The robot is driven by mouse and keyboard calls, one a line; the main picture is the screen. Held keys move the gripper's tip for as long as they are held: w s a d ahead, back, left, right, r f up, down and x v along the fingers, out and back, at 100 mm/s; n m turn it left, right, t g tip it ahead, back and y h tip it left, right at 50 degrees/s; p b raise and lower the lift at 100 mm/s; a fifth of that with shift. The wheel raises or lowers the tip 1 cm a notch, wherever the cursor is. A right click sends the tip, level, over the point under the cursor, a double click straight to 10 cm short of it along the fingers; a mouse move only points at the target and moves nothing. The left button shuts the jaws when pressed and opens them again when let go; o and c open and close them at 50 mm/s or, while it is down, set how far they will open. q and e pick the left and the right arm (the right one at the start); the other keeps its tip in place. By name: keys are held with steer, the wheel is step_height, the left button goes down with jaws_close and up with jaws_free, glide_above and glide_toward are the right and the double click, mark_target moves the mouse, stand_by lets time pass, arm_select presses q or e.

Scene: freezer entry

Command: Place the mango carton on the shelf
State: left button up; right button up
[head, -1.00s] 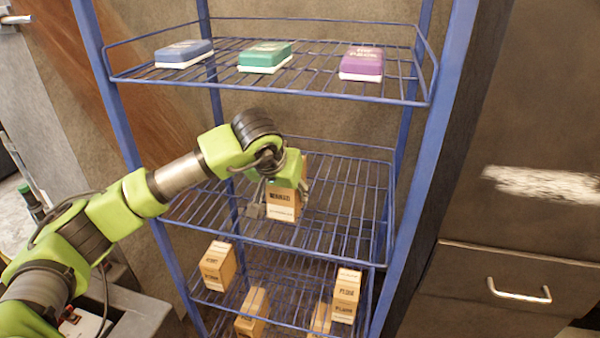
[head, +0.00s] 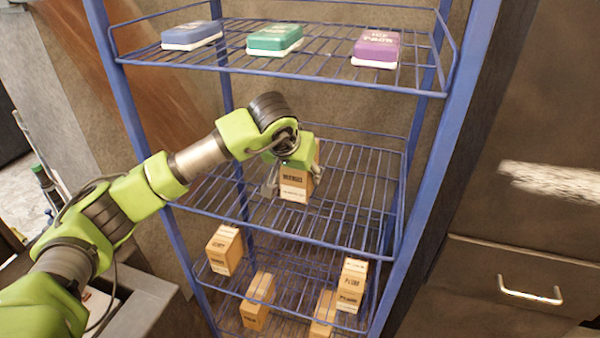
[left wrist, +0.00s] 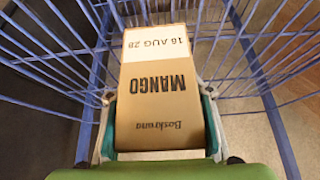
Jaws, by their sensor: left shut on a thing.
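The mango carton (head: 294,190) is a brown box with a white label band, over the middle wire shelf (head: 350,195) of the blue rack. In the left wrist view the carton (left wrist: 158,85) shows "MANGO" and "16 AUG 28". My left gripper (head: 292,178) is shut on the carton, with a finger on each side of it in the left wrist view (left wrist: 158,105). The carton looks about upright in the head view. I cannot tell whether its base touches the wires. My right gripper is not in view.
Blue, green and purple ice packs (head: 275,39) lie on the upper shelf (head: 330,80). Several brown cartons (head: 224,250) stand on the levels below. The middle shelf is otherwise clear. Blue rack posts (head: 430,170) stand at the sides, and a drawer unit (head: 520,265) is at right.

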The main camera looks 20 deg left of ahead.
arm_select(q)
steer(key=o, duration=1.5)
steer(key=shift+w+f, duration=0.25)
steer(key=shift+o, duration=0.2)
steer(key=shift+s+r, duration=0.15)
steer(key=shift+r, duration=0.25)
steer(key=b+v, duration=0.1)
steer(key=v, duration=0.1)
steer(key=shift+s+r, duration=0.2)
steer(key=shift+s, duration=0.15)
steer(key=s+b, duration=0.1)
steer(key=s, duration=0.2)
steer(key=s+b, duration=0.1)
steer(key=s, duration=0.3)
steer(key=s+b, duration=0.1)
steer(key=s, duration=0.2)
steer(key=shift+s+a, duration=0.25)
steer(key=shift+s, duration=0.6)
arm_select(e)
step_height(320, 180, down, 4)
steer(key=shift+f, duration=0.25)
